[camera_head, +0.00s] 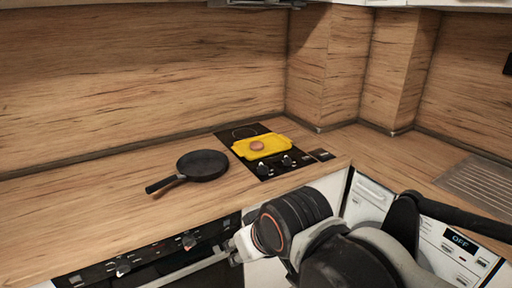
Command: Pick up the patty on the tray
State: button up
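The patty (257,146) is a small round brown disc. It lies on the yellow tray (276,151), left of the tray's middle. The tray sits on the black cooktop (262,170) near the back corner of the counter. My arm shows at the bottom, in front of the counter's front edge and well apart from the tray. No fingers of my gripper can be made out in this view. Nothing hides the patty.
A black frying pan (203,165) stands on the wooden counter (100,217) left of the cooktop, its handle pointing to the lower left. Knobs (287,161) sit in front of the tray. The splashback rises behind. A metal drainer (480,184) is at right.

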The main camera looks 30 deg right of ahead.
aim_at(257, 146)
jog(key=z, duration=0.8)
jog(key=i+z, duration=0.45)
jog(key=i+j+z, duration=0.15)
jog(key=i+z, duration=0.25)
jog(key=i, duration=0.1)
